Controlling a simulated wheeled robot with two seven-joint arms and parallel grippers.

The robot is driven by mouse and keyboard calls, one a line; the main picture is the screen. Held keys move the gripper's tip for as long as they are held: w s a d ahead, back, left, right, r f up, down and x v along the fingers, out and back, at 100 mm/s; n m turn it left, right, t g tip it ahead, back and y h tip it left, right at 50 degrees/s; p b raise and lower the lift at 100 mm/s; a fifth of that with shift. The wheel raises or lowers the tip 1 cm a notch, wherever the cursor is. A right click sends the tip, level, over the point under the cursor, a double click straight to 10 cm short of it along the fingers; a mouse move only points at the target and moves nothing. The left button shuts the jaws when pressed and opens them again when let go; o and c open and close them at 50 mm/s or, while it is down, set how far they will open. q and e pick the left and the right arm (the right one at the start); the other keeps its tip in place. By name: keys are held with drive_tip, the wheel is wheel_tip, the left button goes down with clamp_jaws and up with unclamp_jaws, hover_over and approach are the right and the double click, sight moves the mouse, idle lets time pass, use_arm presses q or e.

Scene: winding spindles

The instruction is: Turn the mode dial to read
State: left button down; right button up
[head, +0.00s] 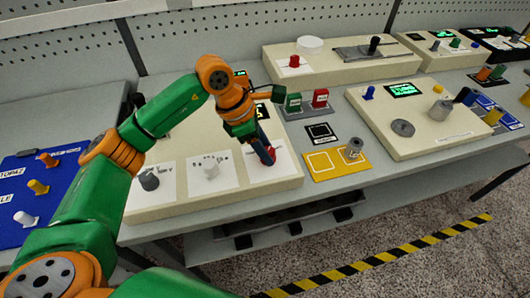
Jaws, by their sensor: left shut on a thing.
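My left gripper (264,150) reaches down onto the right end of a cream console (225,201). Its fingers are shut on a red dial (269,157) on a white label plate, and they partly hide it. A light grey dial (211,168) with small marks around it stands in the middle of this console. A dark grey dial (149,180) stands at its left end. The lettering is too small to read, so I cannot tell which dial is marked mode. A small display behind my gripper is mostly hidden. My right gripper is out of view.
A green and a red labelled block (320,98) stand behind the console. A yellow mat (323,163) with a metal part (352,150) lies to the right. Another cream console (430,130) stands farther right. A blue board (42,197) with several pegs lies left.

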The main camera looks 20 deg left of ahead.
use_arm(q)
drive_tip(key=shift+m+g+b, duration=0.35)
drive_tip(key=shift+m+g, duration=0.05)
drive_tip(key=shift+m, duration=0.7)
drive_tip(key=shift+c, duration=2.1)
unclamp_jaws()
drive_tip(key=shift+w, duration=0.1)
drive_tip(key=b+v, duration=0.1)
drive_tip(key=v, duration=0.5)
drive_tip(key=shift+a+r, duration=0.25)
drive_tip(key=shift+r, duration=0.2)
